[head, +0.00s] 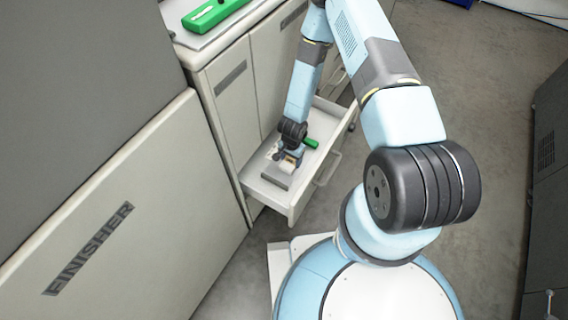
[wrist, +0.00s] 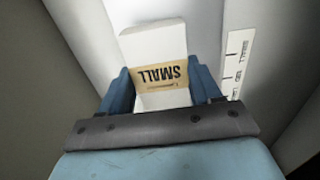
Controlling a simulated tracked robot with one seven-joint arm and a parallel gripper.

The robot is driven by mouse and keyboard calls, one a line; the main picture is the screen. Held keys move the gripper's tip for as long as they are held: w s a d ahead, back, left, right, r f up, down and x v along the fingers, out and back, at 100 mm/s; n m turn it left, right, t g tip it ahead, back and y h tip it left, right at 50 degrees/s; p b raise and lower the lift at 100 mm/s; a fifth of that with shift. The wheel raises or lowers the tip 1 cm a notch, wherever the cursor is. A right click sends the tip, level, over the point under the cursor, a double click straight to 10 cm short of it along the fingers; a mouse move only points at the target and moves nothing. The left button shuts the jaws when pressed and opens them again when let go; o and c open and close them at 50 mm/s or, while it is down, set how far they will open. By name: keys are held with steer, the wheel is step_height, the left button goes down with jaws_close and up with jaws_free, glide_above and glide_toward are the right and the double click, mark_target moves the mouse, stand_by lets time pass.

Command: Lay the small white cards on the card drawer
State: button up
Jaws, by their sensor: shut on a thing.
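The small white cards (wrist: 153,42) are a white stack with a tan band reading "SMALL", upside down in the wrist view. My gripper (wrist: 161,88) has its blue fingers on both sides of the stack and is shut on it. In the head view my gripper (head: 289,158) is down inside or just above the open card drawer (head: 266,194). The cards are mostly hidden there by my gripper. I cannot tell whether the stack touches the drawer floor.
A grey bar (head: 275,180) lies near the drawer's front left. A green piece (head: 311,143) shows beside my gripper. A green tool (head: 215,13) lies on the cabinet top. A white strip with dark marks (wrist: 236,65) is right of the cards. The finisher panel (head: 110,215) stands left.

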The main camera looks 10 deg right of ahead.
mark_target(284, 163)
steer(key=a, duration=0.1)
steer(key=s+a, duration=0.1)
steer(key=shift+a, duration=0.3)
steer(key=shift+s+a+f, duration=0.1)
steer(key=shift+a+f, duration=0.15)
steer(key=shift+f, duration=0.3)
steer(key=shift+f, duration=0.3)
steer(key=o, duration=1.2)
steer(key=shift+o, duration=0.2)
steer(key=shift+r, duration=0.1)
step_height(284, 163, up, 12)
steer(key=shift+r, duration=0.15)
